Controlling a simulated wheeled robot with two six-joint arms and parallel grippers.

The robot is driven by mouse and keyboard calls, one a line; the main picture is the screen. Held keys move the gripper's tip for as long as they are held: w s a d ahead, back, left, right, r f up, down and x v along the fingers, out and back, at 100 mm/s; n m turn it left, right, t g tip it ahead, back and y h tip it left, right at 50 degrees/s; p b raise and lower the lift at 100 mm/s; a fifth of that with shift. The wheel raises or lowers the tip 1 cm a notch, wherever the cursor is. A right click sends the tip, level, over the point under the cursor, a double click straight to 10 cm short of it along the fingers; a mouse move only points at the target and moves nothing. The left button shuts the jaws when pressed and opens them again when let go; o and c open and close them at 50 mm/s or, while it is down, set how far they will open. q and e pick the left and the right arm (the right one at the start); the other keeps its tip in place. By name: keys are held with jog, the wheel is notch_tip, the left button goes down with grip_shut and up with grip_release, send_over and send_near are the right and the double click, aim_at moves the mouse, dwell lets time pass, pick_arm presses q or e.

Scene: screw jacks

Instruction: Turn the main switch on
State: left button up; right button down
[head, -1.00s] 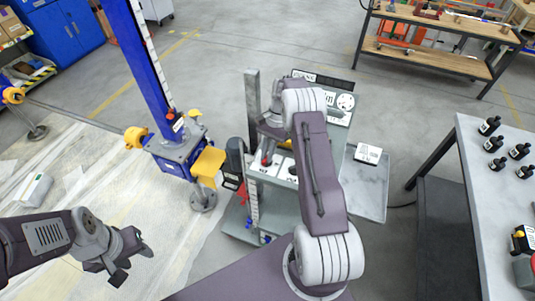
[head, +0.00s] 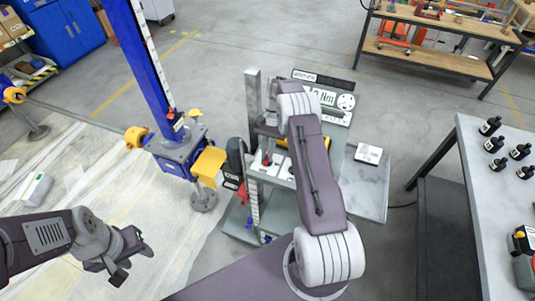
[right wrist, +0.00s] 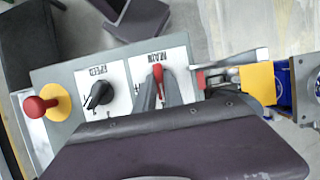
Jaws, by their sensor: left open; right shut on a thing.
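The main switch (right wrist: 158,76) has a red handle on a white plate labelled MAIN, on a grey control panel (right wrist: 62,72). My right gripper (right wrist: 160,92) is shut on the red handle, with a finger on either side of it. The handle points roughly up the picture in the right wrist view. In the head view the right gripper (head: 267,132) is over the left part of the panel, partly hidden by my arm. My left gripper (head: 130,258) is open and empty, low at the left, away from the panel.
Beside the switch are a black SPEED knob (right wrist: 100,95) and a red button (right wrist: 38,106) on a yellow base. A display reading in Nm (head: 328,99) stands behind. A blue screw jack (head: 178,148) is left of the console; a table with bottles (head: 488,170) is right.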

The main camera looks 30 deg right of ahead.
jog(key=c, duration=1.5)
grip_release()
jog(key=shift+w+d+r, duration=0.1)
jog(key=shift+w+r, duration=0.05)
jog(key=shift+o, duration=0.3)
jog(key=shift+r, duration=0.15)
jog(key=p+v, duration=0.1)
jog(key=v, duration=0.7)
jog(key=shift+r, duration=0.3)
jog(key=shift+w+d, duration=0.1)
jog(key=shift+d, duration=0.05)
